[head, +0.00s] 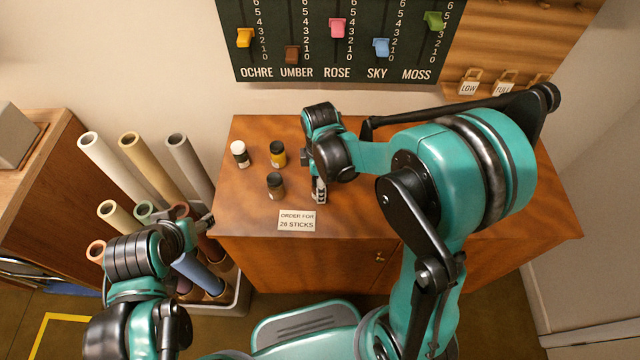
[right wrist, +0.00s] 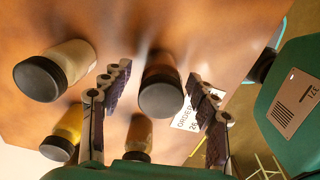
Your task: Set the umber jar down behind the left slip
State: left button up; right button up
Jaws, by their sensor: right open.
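A dark brown jar with a black lid, seemingly the umber jar (head: 275,185), stands upright on the wooden cabinet top, behind and left of the slip reading "ORDER FOR 26 STICKS" (head: 296,221). In the right wrist view the brown jar (right wrist: 162,82) appears between the spread fingers, not gripped. My right gripper (head: 319,190) is open and empty, right of the brown jar; it also shows in the right wrist view (right wrist: 155,115). My left gripper (head: 200,226) hangs left of the cabinet; its jaws are unclear. No second slip shows; my right arm covers that side.
A white jar (head: 239,154) and a yellow jar (head: 278,154) stand behind the brown one. Another brownish jar (right wrist: 138,138) shows in the wrist view, apparently hidden by my gripper in the head view. Rolled tubes (head: 105,160) stand left; a slider board (head: 340,40) hangs behind.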

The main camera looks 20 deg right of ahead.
notch_tip(320, 180, up, 10)
jog(key=p, duration=0.3)
jog(key=shift+r, duration=0.2)
jog(key=shift+s+d+r+p, duration=0.15)
jog(key=shift+r+p, duration=0.15)
jog(key=shift+r, duration=0.25)
jog(key=s+d+r+m+t, duration=0.2)
jog(key=s+m, duration=0.3)
jog(key=m, duration=0.3)
jog(key=s+d+r+m+t, duration=0.2)
jog(key=s+r+m+t, duration=0.1)
jog(key=s+m+t, duration=0.2)
jog(key=m, duration=0.2)
jog(key=shift+d+r+m, duration=0.15)
jog(key=shift+r+m, duration=0.15)
jog(key=shift+m, duration=0.1)
